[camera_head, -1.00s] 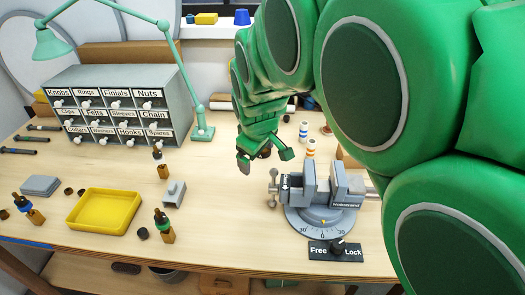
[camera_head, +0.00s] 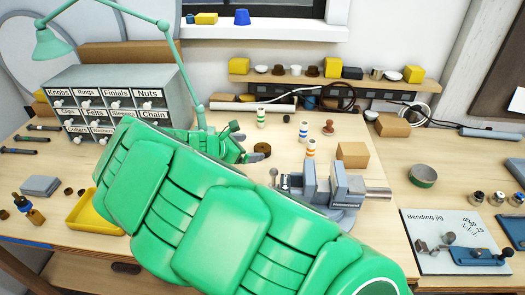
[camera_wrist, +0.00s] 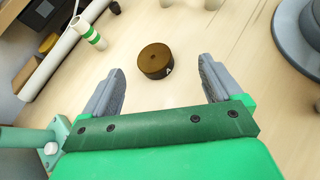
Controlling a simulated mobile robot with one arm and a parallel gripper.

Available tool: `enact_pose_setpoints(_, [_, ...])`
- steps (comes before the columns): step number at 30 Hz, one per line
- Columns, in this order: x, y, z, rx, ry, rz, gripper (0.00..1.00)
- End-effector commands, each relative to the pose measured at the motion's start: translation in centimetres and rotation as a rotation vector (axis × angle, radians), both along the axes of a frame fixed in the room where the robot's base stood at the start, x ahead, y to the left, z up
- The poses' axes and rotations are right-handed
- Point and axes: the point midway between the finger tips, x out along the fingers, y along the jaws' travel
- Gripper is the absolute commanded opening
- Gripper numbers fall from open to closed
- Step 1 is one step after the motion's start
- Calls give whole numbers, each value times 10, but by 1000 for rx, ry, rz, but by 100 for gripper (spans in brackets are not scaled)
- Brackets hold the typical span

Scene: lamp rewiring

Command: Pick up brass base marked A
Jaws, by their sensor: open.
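The brass base marked A (camera_wrist: 156,61) is a low, dark brown-gold cylinder with a small hole in its top and a white A on its side. It stands on the wooden bench in the wrist view, and partly shows beside my gripper in the head view (camera_head: 263,148). My gripper (camera_wrist: 162,88) is open, with one grey finger at each side of the picture. The base lies ahead of the fingertips, about midway between their lines, and nothing is between the fingers. In the head view my gripper (camera_head: 240,142) is left of the base.
A white post with green bands (camera_wrist: 88,33) stands beyond the base at upper left. The grey vise (camera_head: 338,188) is to the right, its round foot (camera_wrist: 300,35) at the wrist view's edge. A drawer cabinet (camera_head: 80,105) and lamp (camera_head: 200,115) stand left. Bench around the base is clear.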

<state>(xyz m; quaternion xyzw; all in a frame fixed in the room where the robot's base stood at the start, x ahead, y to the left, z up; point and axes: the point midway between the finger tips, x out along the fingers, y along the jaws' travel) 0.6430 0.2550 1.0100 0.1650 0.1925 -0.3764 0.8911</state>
Motion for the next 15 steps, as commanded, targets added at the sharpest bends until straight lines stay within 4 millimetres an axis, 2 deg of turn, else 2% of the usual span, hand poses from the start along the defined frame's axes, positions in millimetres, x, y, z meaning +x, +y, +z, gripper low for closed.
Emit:
enact_pose_setpoints(3, [3, 10, -13, -103, 21, 57, 92])
enact_pose_setpoints(7, [5, 16, -20, -164, 34, 92, 92])
enact_pose_setpoints(15, [15, 6, -27, -180, 37, 97, 92])
